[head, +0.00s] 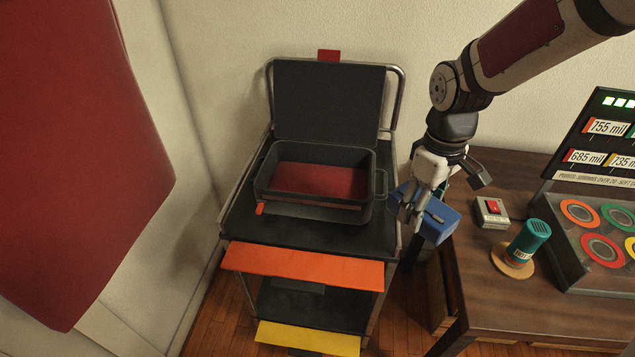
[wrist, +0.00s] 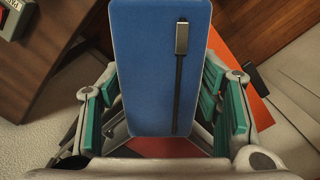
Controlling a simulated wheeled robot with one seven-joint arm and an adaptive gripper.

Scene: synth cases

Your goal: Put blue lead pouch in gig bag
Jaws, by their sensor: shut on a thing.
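My gripper (head: 412,205) is shut on the blue lead pouch (head: 436,219) and holds it in the air between the cart and the wooden table. In the wrist view the pouch (wrist: 150,65) fills the middle, with a dark zip and a metal pull facing the camera. The gripper's teal-padded fingers (wrist: 160,108) lie on either side of it. The gig bag (head: 268,180) is a dark open case with a red lining, standing on the cart to the left of my gripper. Its lid (head: 328,100) stands raised at the back. The inside looks empty.
The cart (head: 238,222) has a metal rail, an orange flap (head: 300,265) and a yellow flap (head: 308,338). The wooden table (head: 490,285) carries a red-button box (head: 492,212), a teal canister (head: 528,241) and a console (head: 570,262). A large red panel (head: 75,150) fills the left.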

